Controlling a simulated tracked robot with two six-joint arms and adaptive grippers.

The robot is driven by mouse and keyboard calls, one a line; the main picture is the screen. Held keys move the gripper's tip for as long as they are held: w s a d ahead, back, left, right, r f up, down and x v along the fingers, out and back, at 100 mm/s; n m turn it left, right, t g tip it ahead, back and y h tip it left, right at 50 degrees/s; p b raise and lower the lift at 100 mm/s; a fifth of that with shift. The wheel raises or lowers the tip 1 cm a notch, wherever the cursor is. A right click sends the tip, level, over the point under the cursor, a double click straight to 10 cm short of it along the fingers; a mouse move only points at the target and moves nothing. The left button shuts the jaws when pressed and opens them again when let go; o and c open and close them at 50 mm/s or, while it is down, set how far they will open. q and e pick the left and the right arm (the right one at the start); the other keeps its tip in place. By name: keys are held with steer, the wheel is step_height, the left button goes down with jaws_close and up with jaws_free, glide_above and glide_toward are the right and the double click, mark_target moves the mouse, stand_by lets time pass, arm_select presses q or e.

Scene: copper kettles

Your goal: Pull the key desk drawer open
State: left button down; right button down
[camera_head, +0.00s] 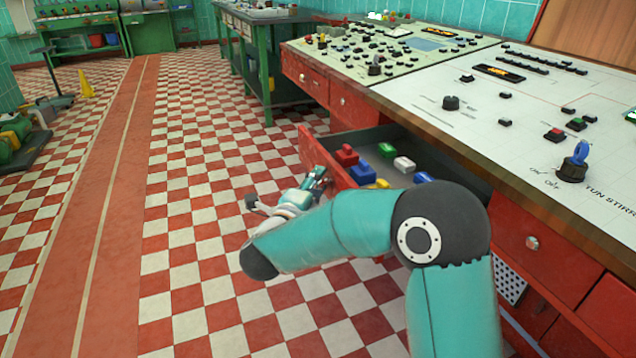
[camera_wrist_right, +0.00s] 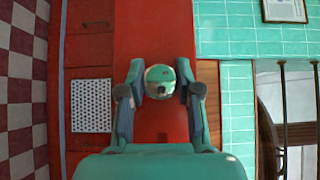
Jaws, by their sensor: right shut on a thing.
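The key desk drawer (camera_head: 308,150) stands pulled out from the desk, its inside showing in the head view. Its red front also shows in the right wrist view (camera_wrist_right: 155,28). My right gripper (camera_head: 317,177) is at the outer face of that front. In the right wrist view its two fingers are closed on the round metal knob (camera_wrist_right: 160,78), one on each side. My arm hides part of the drawer in the head view. My left gripper is not in view.
Several coloured blocks, among them a white one (camera_head: 404,164), lie in the drawer. The desk top (camera_head: 450,85) with knobs and buttons is above it. Closed red drawers (camera_head: 545,255) are to the right. The checkered floor (camera_head: 200,190) at left is clear.

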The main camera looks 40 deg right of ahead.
steer(key=shift+f, duration=0.25)
steer(key=c, duration=0.8)
jaws_free()
steer(key=shift+r, duration=0.1)
steer(key=v, duration=1.2)
